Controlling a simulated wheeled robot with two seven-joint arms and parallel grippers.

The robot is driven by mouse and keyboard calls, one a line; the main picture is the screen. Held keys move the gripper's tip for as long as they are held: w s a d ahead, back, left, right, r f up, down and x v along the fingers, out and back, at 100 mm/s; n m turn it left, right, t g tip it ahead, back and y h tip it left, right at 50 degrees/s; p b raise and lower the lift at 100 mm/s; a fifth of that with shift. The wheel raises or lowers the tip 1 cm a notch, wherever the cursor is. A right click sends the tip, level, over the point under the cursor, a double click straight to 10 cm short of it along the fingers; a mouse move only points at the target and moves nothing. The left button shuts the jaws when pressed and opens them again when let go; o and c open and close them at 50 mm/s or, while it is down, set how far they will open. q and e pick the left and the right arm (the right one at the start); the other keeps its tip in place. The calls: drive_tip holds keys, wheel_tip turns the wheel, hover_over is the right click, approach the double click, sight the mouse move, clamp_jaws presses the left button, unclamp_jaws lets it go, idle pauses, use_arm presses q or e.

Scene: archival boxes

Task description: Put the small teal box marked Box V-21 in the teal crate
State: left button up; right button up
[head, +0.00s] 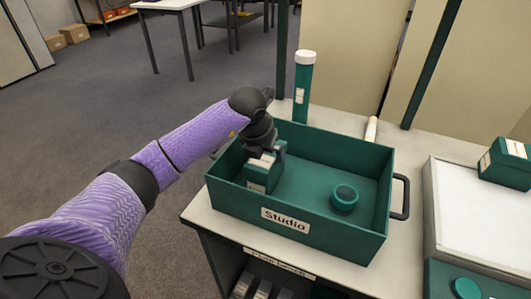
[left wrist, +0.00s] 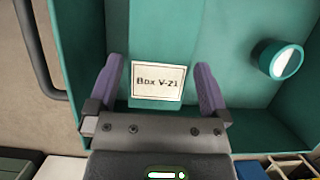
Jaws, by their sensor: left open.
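The small teal box marked Box V-21 (head: 262,174) is inside the teal crate labelled Studio (head: 320,229), in its left part. In the left wrist view its white label (left wrist: 158,82) reads Box V-21. My left gripper (head: 270,152) is over the box in the crate. In the left wrist view its two purple fingers (left wrist: 160,88) are open, one on each side of the box's label. The box's underside is hidden. My right gripper is not in view.
A round teal container (head: 344,198) is in the crate, right of the box. A tall teal tube (head: 302,85) with a white cap stands behind the crate. A white-topped tray (head: 485,215) and another teal box (head: 508,162) are at the right.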

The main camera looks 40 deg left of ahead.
use_arm(q)
drive_tip(key=p+v, duration=0.2)
drive_tip(key=v, duration=0.6)
drive_tip(key=shift+r, duration=0.1)
drive_tip(key=shift+s+r, duration=0.15)
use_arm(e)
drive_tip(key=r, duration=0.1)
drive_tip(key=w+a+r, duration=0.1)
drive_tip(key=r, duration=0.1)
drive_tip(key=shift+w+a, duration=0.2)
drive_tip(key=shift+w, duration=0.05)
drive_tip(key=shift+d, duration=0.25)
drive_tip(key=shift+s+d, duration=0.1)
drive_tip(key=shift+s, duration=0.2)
